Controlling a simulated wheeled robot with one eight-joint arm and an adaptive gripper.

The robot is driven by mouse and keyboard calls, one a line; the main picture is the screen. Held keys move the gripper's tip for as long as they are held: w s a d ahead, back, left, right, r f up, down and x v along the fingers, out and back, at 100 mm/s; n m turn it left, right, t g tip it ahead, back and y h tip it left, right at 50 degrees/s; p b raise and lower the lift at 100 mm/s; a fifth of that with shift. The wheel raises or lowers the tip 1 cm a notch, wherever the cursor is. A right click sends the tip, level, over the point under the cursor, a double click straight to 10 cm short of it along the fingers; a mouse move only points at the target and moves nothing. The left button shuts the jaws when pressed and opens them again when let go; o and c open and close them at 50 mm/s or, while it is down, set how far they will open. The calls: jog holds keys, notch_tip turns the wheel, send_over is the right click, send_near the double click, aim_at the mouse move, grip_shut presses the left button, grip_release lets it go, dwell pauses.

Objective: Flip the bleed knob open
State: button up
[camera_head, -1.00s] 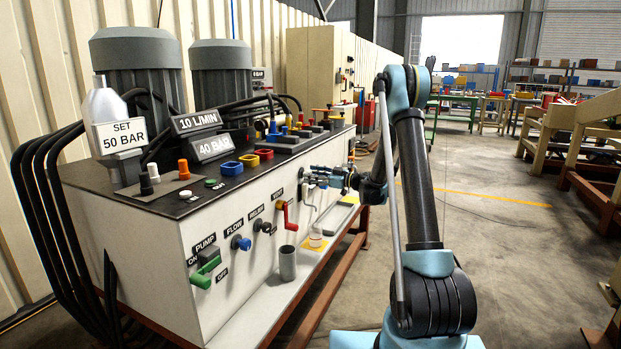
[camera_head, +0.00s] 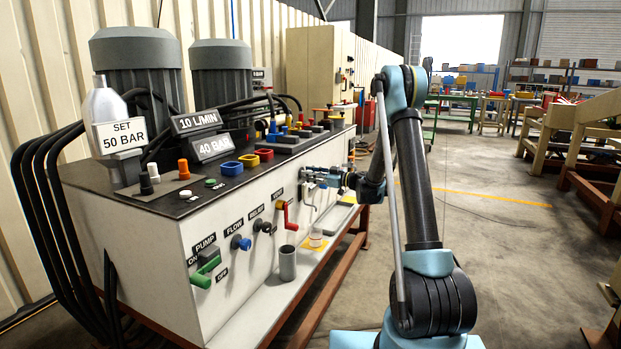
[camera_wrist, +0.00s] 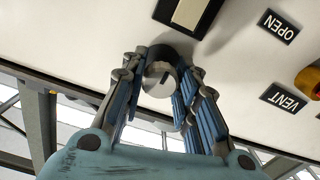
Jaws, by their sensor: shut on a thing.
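A round grey metal knob with a dark mark on its face (camera_wrist: 160,79) stands on the white panel in the wrist view. I take it as the bleed knob, though no label naming it is readable. My gripper (camera_wrist: 168,72) has its fingers closed around the knob, one on each side. In the head view my gripper (camera_head: 312,175) reaches the front panel of the bench from the right. The knob itself is too small and covered to make out there. OPEN (camera_wrist: 279,26) and VENT (camera_wrist: 286,97) labels sit to the right in the wrist view, upside down.
An orange part (camera_wrist: 310,80) is at the wrist view's right edge.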

jog(key=shift+w+m, duration=0.1)
jog(key=shift+m, duration=0.2)
jog(key=m, duration=0.8)
jog(key=shift+w+m, duration=0.15)
jog(key=shift+m, duration=0.15)
jog(key=m, duration=0.4)
jog(key=shift+d, duration=0.1)
jog(key=shift+w+m, duration=0.1)
jog(key=shift+m, duration=2.1)
jog(key=o, duration=0.9)
jog(key=shift+o, duration=1)
